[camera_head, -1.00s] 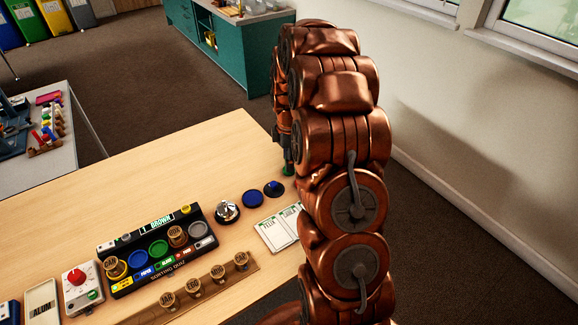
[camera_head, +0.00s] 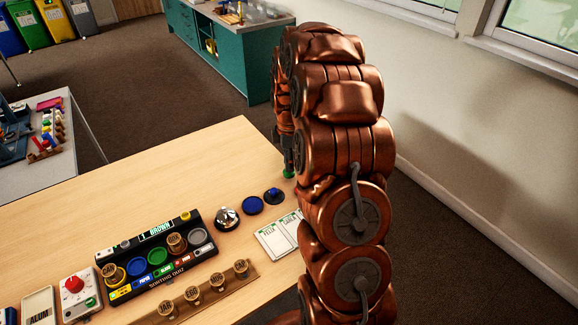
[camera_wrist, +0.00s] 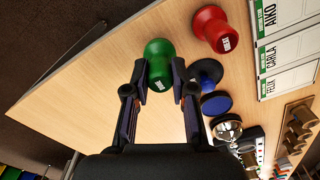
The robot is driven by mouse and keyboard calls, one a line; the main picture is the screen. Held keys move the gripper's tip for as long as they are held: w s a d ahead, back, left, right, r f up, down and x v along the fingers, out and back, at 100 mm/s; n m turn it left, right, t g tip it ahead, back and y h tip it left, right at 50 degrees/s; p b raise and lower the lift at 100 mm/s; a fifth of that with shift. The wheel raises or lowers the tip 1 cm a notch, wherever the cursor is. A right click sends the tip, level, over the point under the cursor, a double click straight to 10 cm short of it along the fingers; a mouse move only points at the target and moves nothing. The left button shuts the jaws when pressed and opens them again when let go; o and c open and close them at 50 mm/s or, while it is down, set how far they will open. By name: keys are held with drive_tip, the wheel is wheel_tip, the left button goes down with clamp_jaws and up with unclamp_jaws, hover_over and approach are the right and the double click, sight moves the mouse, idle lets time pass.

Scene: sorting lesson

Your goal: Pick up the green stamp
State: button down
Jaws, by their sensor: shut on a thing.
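The green stamp (camera_wrist: 158,55), with a white label on its side, is between the fingertips of my gripper (camera_wrist: 159,75) in the wrist view. The fingers are shut on it from both sides. In the head view a small green part of the stamp (camera_head: 289,173) shows at the table's far right edge, under my gripper and mostly hidden by my arm. I cannot tell whether the stamp touches the table.
A red stamp (camera_wrist: 216,29) and a blue stamp (camera_wrist: 206,72) stand close to the right in the wrist view. A blue ink pad (camera_wrist: 216,103), silver bell (camera_head: 227,218), name cards (camera_head: 275,236) and sorting tray (camera_head: 195,253) are nearby. The table's back left is clear.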

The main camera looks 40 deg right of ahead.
drive_tip(key=shift+r, duration=0.9)
drive_tip(key=s+a+r+b, duration=0.1)
drive_tip(key=s+a+b, duration=0.1)
drive_tip(key=s+a, duration=0.9)
drive_tip(key=shift+s+a+r, duration=0.15)
drive_tip(key=shift+s+r, duration=0.05)
drive_tip(key=shift+s, duration=0.05)
